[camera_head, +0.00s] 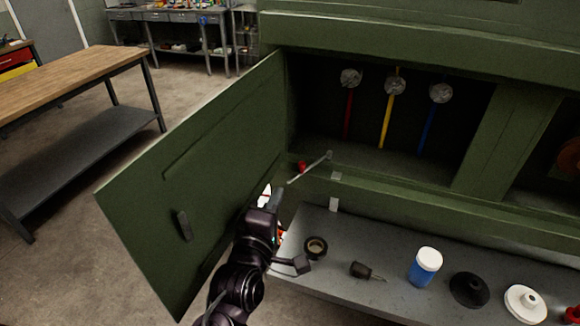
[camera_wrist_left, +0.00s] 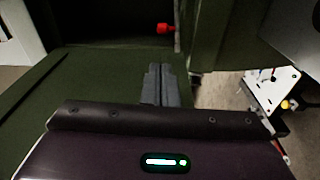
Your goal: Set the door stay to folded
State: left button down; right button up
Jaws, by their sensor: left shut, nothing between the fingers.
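The door stay (camera_head: 312,167) is a thin grey rod with a red knob (camera_head: 302,166) near its left part. It runs slantwise at the lower edge of the bay opening, between the frame and the open green door (camera_head: 215,165). The knob also shows in the left wrist view (camera_wrist_left: 163,28), beyond my fingers. My left gripper (camera_head: 272,196) is in front of the door's inner side, below the knob and apart from it. Its fingers (camera_wrist_left: 160,84) are shut and empty. My right gripper is in neither view.
A grey ledge (camera_head: 385,297) under the bay carries a tape roll (camera_head: 316,247), a small dark tool (camera_head: 366,271), a blue jar with a white lid (camera_head: 425,267) and round discs. Inside hang red, yellow and blue rods (camera_head: 387,120). A wooden workbench (camera_head: 75,80) stands left.

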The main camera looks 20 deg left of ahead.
pick_arm(q)
jog(key=w+p, duration=0.4)
jog(key=w, duration=0.6)
jog(key=shift+w+a, duration=0.15)
jog(key=shift+a, duration=0.1)
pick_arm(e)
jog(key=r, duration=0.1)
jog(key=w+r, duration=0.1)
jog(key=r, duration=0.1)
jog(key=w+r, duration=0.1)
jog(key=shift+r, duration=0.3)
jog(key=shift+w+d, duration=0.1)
